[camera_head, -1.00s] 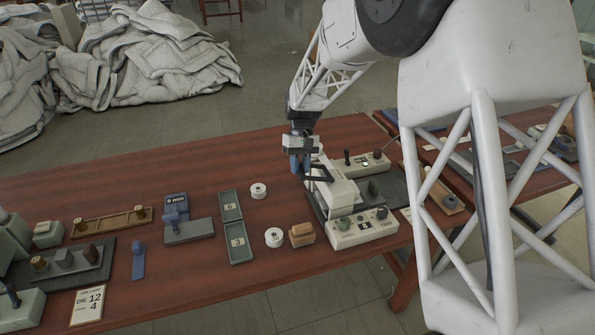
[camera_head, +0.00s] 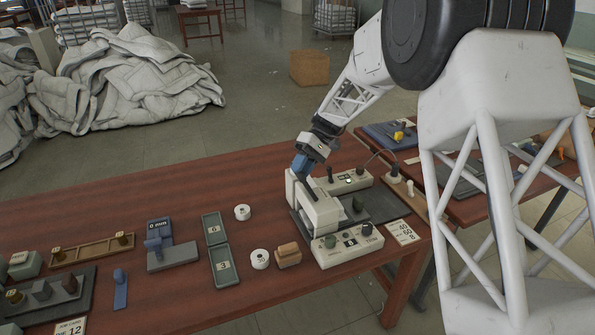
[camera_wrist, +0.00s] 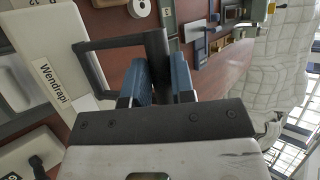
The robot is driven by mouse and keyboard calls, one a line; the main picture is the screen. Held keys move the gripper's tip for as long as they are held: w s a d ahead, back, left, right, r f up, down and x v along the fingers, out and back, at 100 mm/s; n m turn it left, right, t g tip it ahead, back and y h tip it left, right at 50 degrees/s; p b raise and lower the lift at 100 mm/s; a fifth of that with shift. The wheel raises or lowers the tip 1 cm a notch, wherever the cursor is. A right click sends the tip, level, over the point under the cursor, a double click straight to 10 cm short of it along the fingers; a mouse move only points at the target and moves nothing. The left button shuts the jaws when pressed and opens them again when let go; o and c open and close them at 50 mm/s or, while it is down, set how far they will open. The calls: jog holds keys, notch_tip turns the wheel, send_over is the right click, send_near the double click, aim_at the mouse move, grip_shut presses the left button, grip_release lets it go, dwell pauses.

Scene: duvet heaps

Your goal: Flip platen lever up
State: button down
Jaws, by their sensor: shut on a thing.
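The platen machine (camera_head: 322,212) is cream, with a long body on a dark base on the table. Its black lever (camera_head: 311,189) rises at a tilt from the body to my gripper (camera_head: 304,165). In the wrist view the lever (camera_wrist: 90,66) is a bent black frame with a thick bar between the blue fingers of my gripper (camera_wrist: 160,80). The fingers are shut on that bar. The machine's side with a "Wendrapi" label (camera_wrist: 54,84) lies left of it. The lever's pivot is hard to make out in the head view.
A control box (camera_head: 347,244) with knobs stands in front of the machine, another (camera_head: 346,181) behind it. Left are a tan block (camera_head: 288,255), white rolls (camera_head: 260,259) and a green tray (camera_head: 221,266). The table (camera_head: 120,205) is clear at its back left.

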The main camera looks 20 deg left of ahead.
jog(key=shift+w+d+f, duration=0.15)
jog(key=shift+w+d, duration=0.05)
dwell(0.3)
jog(key=c, duration=1)
grip_release()
jog(key=shift+o, duration=0.2)
jog(key=v, duration=0.7)
jog(key=shift+w+r, duration=0.3)
